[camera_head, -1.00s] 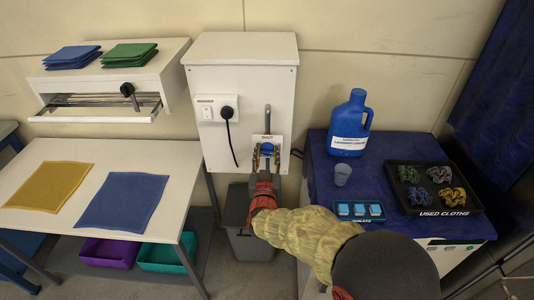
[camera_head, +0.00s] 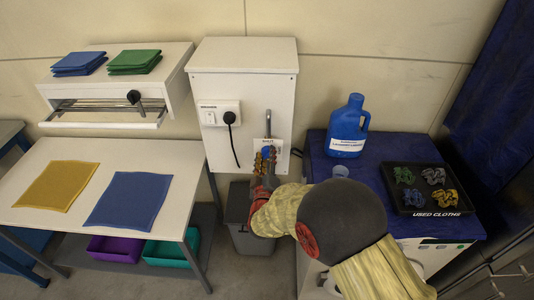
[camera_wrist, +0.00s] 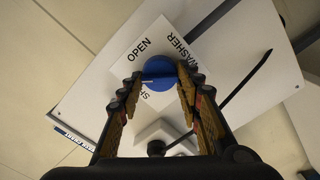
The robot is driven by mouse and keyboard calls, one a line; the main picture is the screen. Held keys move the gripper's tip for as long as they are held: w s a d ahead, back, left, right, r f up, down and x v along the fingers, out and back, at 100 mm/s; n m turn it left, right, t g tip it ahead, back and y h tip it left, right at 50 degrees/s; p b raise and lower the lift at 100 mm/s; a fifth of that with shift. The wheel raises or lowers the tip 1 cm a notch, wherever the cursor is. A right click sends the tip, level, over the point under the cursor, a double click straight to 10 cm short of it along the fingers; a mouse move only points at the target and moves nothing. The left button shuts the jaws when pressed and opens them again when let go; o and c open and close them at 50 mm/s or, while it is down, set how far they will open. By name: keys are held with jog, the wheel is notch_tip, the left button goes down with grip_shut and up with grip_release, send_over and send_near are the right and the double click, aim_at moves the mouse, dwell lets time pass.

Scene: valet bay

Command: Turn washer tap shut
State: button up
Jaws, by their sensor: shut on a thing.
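The blue washer tap (camera_head: 267,152) sits on a white label plate on the front of a white wall cabinet, below a grey pipe. The wrist view shows its round blue knob (camera_wrist: 159,70) between my fingertips. My gripper (camera_wrist: 160,76) is shut on the knob, one finger on each side; in the head view my gripper (camera_head: 265,160) reaches it from below. The label plate (camera_wrist: 135,42) reads OPEN and WASHER, with SHUT partly hidden by a finger. A pale mark on the knob points left in the wrist view, roughly between OPEN and SHUT.
A socket with a black plug (camera_head: 229,118) and hanging cord is left of the tap. A grey bin (camera_head: 250,238) stands below. On the right, a blue-topped counter (camera_head: 375,150) holds a blue jug (camera_head: 348,127) and a tray of used cloths (camera_head: 409,209).

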jog(key=n+p, duration=0.1)
jog(key=n, duration=0.2)
jog(key=shift+a+n+p, duration=0.1)
jog(key=shift+n+p, duration=0.2)
jog(key=shift+p, duration=0.1)
jog(key=n+p, duration=0.1)
jog(key=n, duration=0.3)
jog(key=shift+f+p, duration=0.1)
jog(key=shift+p, duration=0.3)
jog(key=shift+n, duration=0.3)
jog(key=o, duration=1.1)
jog(key=shift+o, duration=0.2)
jog(key=shift+f, duration=0.1)
jog(key=s, duration=1.2)
jog(key=shift+a, duration=0.25)
